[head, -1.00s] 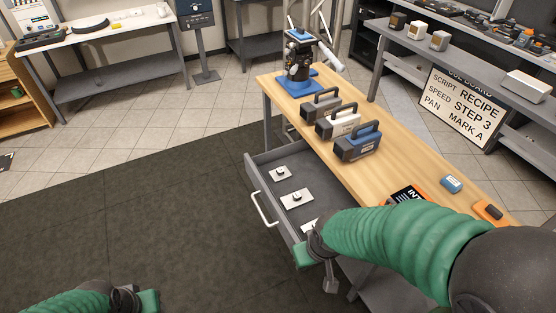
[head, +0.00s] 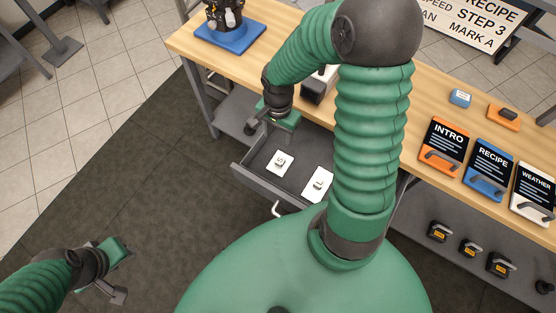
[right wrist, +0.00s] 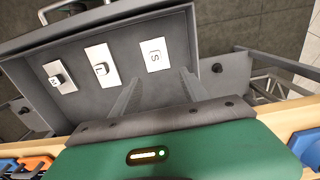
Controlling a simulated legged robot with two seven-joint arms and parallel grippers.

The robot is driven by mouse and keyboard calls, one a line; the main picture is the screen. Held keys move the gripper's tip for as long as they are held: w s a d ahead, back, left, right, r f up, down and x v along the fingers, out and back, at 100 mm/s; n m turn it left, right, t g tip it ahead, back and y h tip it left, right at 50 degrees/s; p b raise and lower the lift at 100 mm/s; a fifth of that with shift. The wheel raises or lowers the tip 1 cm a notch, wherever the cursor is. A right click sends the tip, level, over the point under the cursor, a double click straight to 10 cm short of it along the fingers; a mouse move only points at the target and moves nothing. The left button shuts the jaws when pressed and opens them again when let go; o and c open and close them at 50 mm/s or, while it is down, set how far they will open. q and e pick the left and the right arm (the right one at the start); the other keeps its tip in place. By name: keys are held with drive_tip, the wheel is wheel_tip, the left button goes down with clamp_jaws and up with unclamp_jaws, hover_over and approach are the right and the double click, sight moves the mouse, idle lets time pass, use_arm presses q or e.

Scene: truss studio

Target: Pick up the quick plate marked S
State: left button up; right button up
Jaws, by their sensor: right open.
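The quick plate marked S (right wrist: 156,54) is a white plate with a raised letter block, lying in the open grey drawer; it also shows in the head view (head: 279,163). In the right wrist view it is the rightmost of three plates. My right gripper (right wrist: 160,97) is open and empty, its two grey fingers apart with the S plate beyond their tips. In the head view my right gripper (head: 268,125) hangs over the far left end of the drawer, apart from the S plate. My left gripper (head: 118,270) is low at the left, over the dark floor mat; its jaw opening is unclear.
A middle plate (right wrist: 101,67) and a dark-knobbed plate (right wrist: 60,77) lie beside it. Drawer walls (head: 252,183) surround the plates. The wooden tabletop (head: 410,100) overhangs the drawer and holds INTRO (head: 444,140), RECIPE (head: 489,165) and WEATHER boards.

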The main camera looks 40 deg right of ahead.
drive_tip(key=b, duration=0.2)
hover_over(280, 160)
drive_tip(key=f, duration=0.7)
drive_tip(key=shift+w+a+f, duration=0.1)
drive_tip(key=shift+w+f, duration=0.25)
drive_tip(key=shift+f, duration=0.45)
drive_tip(key=f, duration=0.1)
drive_tip(key=f+b, duration=0.1)
drive_tip(key=f, duration=0.2)
drive_tip(key=shift+s+f, duration=0.15)
drive_tip(key=shift+s, duration=0.15)
drive_tip(key=shift+f, duration=0.4)
use_arm(q)
drive_tip(key=f, duration=0.3)
drive_tip(key=shift+s+a+f, duration=0.1)
drive_tip(key=shift+s+f, duration=0.2)
drive_tip(key=shift+s, duration=0.05)
use_arm(e)
drive_tip(key=shift+r, duration=0.1)
clamp_jaws()
